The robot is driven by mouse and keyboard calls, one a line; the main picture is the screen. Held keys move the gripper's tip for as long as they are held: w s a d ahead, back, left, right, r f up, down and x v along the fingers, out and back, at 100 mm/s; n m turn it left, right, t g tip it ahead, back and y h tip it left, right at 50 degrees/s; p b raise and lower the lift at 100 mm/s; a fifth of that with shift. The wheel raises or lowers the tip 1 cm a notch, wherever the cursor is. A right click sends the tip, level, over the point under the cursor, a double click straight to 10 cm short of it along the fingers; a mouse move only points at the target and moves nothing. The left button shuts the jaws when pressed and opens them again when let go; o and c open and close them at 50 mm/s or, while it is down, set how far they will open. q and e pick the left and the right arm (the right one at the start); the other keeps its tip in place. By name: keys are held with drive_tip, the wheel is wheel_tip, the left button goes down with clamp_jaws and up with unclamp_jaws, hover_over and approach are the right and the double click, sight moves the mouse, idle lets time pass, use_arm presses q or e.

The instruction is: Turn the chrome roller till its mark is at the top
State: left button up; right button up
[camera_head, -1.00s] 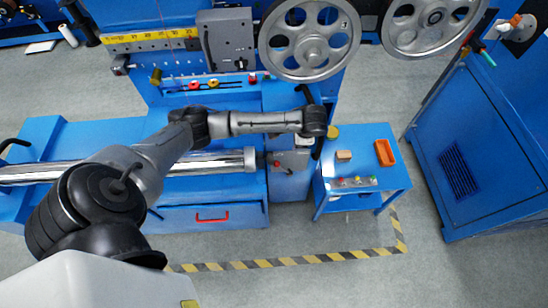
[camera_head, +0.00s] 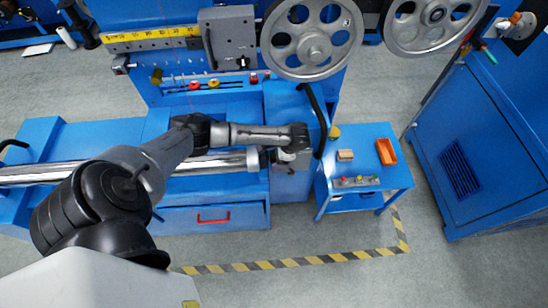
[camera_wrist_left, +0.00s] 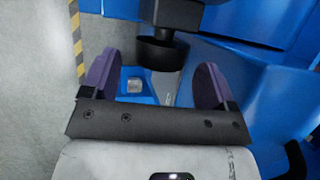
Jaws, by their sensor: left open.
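The chrome roller (camera_head: 215,163) lies along the blue machine bed at the left in the head view, partly covered by my left arm. I cannot make out a mark on it. My left gripper (camera_head: 288,156) hangs beside the roller's right end, small and mostly hidden under its wrist. In the left wrist view its two purple fingers (camera_wrist_left: 155,82) are spread apart with nothing between their pads. A black round knob-like part (camera_wrist_left: 163,52) shows beyond and between the fingers; I cannot tell whether it belongs to the roller. My right gripper is not in view.
A blue side table (camera_head: 372,196) stands to the right, with an orange tray (camera_head: 386,151), a small brown block (camera_head: 345,155) and a row of buttons. Large spoked wheels (camera_head: 312,52) hang above. A blue cabinet (camera_head: 480,150) stands far right. Striped floor tape runs in front.

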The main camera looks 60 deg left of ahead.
use_arm(q)
drive_tip(key=shift+x, duration=1.55)
